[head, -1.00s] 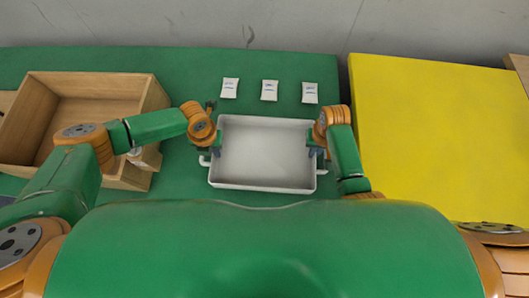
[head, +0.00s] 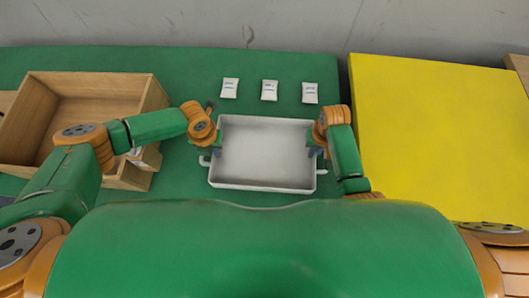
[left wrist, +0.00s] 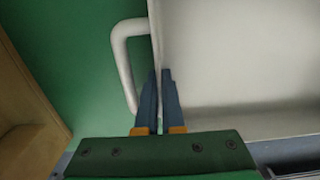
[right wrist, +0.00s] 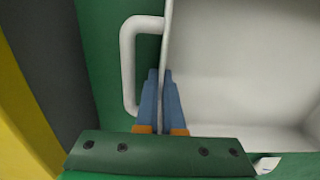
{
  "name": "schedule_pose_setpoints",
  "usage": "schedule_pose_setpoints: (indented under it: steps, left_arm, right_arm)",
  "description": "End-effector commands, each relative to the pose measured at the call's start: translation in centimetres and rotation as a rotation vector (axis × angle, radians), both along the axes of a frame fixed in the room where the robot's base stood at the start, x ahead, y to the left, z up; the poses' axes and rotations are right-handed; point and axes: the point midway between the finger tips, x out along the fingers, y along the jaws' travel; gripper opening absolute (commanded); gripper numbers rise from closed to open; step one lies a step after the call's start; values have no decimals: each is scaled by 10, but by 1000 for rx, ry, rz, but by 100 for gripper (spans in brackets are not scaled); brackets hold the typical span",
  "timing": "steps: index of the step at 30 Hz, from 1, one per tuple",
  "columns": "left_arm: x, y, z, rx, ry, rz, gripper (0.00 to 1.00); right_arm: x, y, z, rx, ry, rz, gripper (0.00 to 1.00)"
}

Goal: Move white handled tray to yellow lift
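The white handled tray (head: 265,165) sits level on the green table in the middle of the head view, with a handle on each short side. My left gripper (head: 214,152) is at its left wall. In the left wrist view its two blue fingers (left wrist: 160,85) straddle that wall beside the handle (left wrist: 122,60), closed on it. My right gripper (head: 317,152) is at the right wall. In the right wrist view its fingers (right wrist: 162,85) straddle the wall beside the other handle (right wrist: 128,60), closed on it. The tray is empty. The yellow lift (head: 440,140) is at the right.
Three small white packets (head: 269,91) lie in a row behind the tray. A wooden box (head: 150,92) stands at the left, close to my left arm. A dark gap separates the green table (head: 190,65) from the yellow lift. A grey wall is behind.

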Motion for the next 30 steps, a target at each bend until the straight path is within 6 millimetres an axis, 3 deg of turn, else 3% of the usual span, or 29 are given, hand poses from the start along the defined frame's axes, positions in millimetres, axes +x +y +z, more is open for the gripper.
schedule_pose_setpoints:
  steps: [22,30]
  left_arm:
    - [0,1,2,1,-1,1,0]
    - [0,1,43,2,-1,1,0]
  right_arm:
    - [0,-1,2,-1,0,0,0]
    - [0,-1,43,-2,0,0,0]
